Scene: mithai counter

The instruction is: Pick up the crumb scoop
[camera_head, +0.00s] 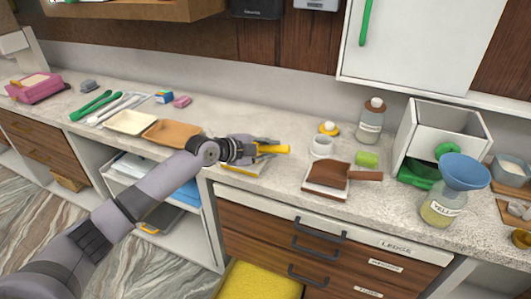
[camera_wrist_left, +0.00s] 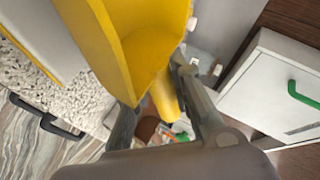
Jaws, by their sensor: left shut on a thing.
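The crumb scoop (camera_wrist_left: 135,45) is bright yellow with a wide open trough and a round handle. In the left wrist view it fills the upper middle, with its handle between my fingers. My left gripper (camera_wrist_left: 165,105) is shut on it. In the head view my left gripper (camera_head: 255,150) is over the counter, and the scoop's yellow end (camera_head: 273,149) shows at its tip. A white-and-yellow flat item (camera_head: 243,167) lies just below the gripper. The gripper hides part of the scoop in the head view. My right gripper is not in view.
Shallow trays (camera_head: 172,132) stand left.

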